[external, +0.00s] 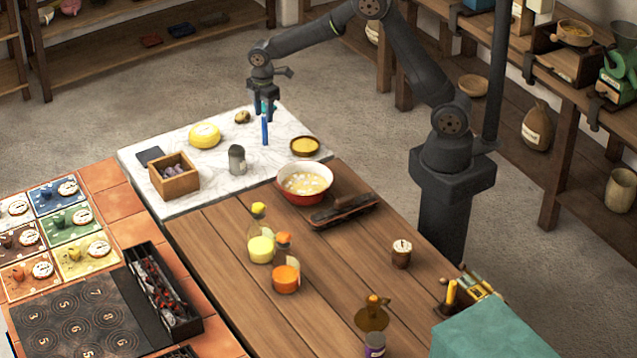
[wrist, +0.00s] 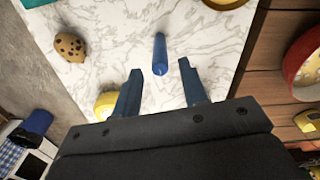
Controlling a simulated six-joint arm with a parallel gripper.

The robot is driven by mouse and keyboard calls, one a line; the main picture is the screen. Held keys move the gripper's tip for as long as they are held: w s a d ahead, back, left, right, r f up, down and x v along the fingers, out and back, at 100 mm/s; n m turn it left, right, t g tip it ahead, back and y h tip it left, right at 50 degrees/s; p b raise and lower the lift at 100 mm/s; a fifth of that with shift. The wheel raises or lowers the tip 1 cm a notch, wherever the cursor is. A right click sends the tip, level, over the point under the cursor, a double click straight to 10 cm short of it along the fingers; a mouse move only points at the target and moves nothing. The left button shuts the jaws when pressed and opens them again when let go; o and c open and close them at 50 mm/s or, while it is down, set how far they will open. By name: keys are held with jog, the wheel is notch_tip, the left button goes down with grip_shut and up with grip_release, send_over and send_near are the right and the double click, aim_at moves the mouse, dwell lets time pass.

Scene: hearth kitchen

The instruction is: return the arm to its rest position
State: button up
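My gripper (external: 264,108) is above the white marble slab (external: 215,190) at the far end of the worktop, pointing down. In the wrist view my gripper (wrist: 162,90) has its two fingers wide apart with nothing clamped between them. A blue stick (external: 265,132) shows just below my gripper. In the wrist view the blue stick (wrist: 160,55) appears beyond the fingertips, in the gap between them and apart from both. I cannot tell how it is supported. My arm reaches from its base at the right, over the back of the worktop.
On the slab are a yellow round (external: 205,135), a spotted brown lump (external: 242,117), a grey canister (external: 237,160), a wooden box (external: 174,177) and a small yellow-filled bowl (external: 305,147). A red bowl (external: 304,183) stands beside it. Bottles (external: 286,277) stand on the wood.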

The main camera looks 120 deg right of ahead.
jog(key=shift+r, duration=0.4)
jog(key=shift+f, duration=0.15)
